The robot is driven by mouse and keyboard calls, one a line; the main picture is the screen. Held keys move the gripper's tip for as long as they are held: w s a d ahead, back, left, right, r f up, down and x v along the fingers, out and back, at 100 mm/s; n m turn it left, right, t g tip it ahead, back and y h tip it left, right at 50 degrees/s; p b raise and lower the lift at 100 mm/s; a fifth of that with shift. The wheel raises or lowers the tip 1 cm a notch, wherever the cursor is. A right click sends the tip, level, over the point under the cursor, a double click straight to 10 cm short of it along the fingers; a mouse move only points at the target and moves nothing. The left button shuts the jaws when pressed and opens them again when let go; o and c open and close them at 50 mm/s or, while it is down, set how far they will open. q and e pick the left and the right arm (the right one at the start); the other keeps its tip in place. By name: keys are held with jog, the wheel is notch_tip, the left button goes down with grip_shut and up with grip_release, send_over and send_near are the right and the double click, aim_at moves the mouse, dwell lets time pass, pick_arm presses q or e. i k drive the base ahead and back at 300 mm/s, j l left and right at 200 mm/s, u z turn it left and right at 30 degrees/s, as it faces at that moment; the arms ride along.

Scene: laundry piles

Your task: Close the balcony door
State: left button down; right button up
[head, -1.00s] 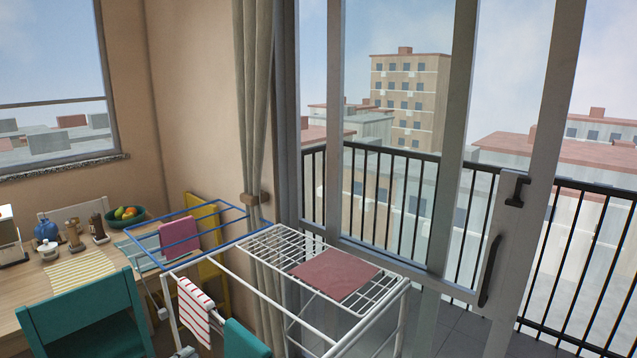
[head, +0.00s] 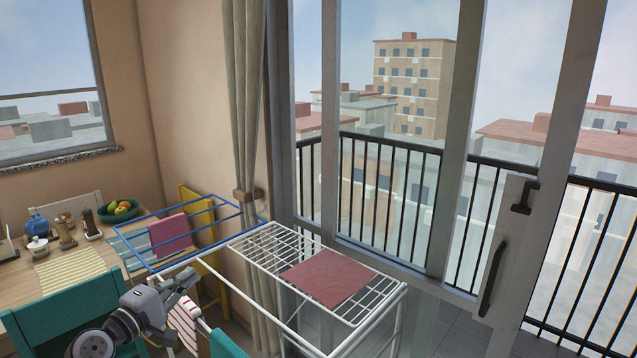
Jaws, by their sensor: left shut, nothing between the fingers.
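The balcony door is a grey-framed sliding glass panel (head: 549,170) in the right half of the head view. A dark vertical handle (head: 491,279) and a dark latch (head: 523,197) sit on its right-hand upright. To the right of that upright the balcony railing shows past the door's edge. My left gripper (head: 186,281) is at the lower left, shut and empty, in front of the drying rack and far from the handle. My right gripper is not in view.
A white drying rack (head: 374,319) with a red cloth (head: 328,277) stands between my left gripper and the door. A teal chair (head: 70,310) and a wooden table (head: 22,275) are at the left. A beige curtain (head: 246,120) hangs beside the door frame.

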aim_at(520, 242)
jog(key=i+l, duration=0.4)
jog(key=i, duration=0.15)
jog(key=i+l, duration=0.35)
jog(key=i, duration=0.15)
jog(key=i+l, duration=0.4)
jog(key=i, duration=0.15)
